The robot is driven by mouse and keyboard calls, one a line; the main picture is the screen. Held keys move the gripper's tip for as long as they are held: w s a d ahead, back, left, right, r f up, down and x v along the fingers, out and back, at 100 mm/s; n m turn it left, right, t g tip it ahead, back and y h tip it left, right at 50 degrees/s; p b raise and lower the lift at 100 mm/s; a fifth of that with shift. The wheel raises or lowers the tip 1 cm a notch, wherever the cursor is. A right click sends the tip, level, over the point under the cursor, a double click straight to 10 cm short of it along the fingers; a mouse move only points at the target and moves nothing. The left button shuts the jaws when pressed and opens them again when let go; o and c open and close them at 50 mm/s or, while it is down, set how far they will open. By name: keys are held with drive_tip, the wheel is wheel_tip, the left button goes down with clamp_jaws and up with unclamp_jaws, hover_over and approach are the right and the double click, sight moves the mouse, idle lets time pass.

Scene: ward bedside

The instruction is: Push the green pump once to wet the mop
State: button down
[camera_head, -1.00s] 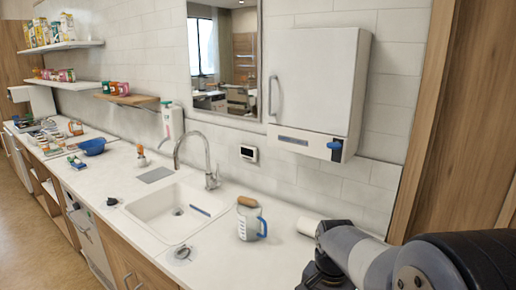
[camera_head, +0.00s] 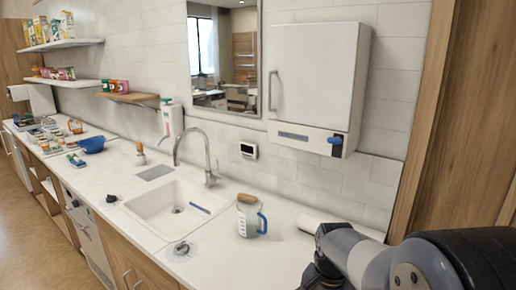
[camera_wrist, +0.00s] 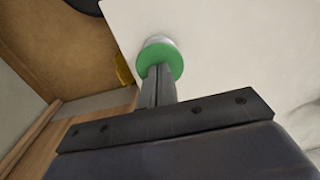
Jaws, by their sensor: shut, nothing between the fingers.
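The green pump (camera_wrist: 173,55) shows in the wrist view as a round green disc with a pale grey cylindrical part behind it. My gripper (camera_wrist: 157,72) is shut and empty, and its fingertips overlap the lower left of the green disc. I cannot tell whether they touch it or stop just short. The fingers hide part of the disc. In the camera_head view my arm reaches in from the lower right, and neither the fingers nor the green pump can be made out. I cannot identify the mop in either view.
A white counter (camera_head: 220,262) holds a sink (camera_head: 150,205) with a tall tap (camera_head: 208,155), and a jug with a blue handle (camera_head: 250,220). A white wall cabinet (camera_head: 318,75) hangs above. A white roll (camera_head: 340,226) lies close to my arm. A pale panel (camera_wrist: 230,40) is near the pump.

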drive_tip(key=shift+r+p, duration=1.55)
drive_tip(key=shift+r, duration=0.3)
wheel_tip(320, 180, up, 6)
drive_tip(key=p, duration=0.5)
drive_tip(key=shift+f, duration=0.15)
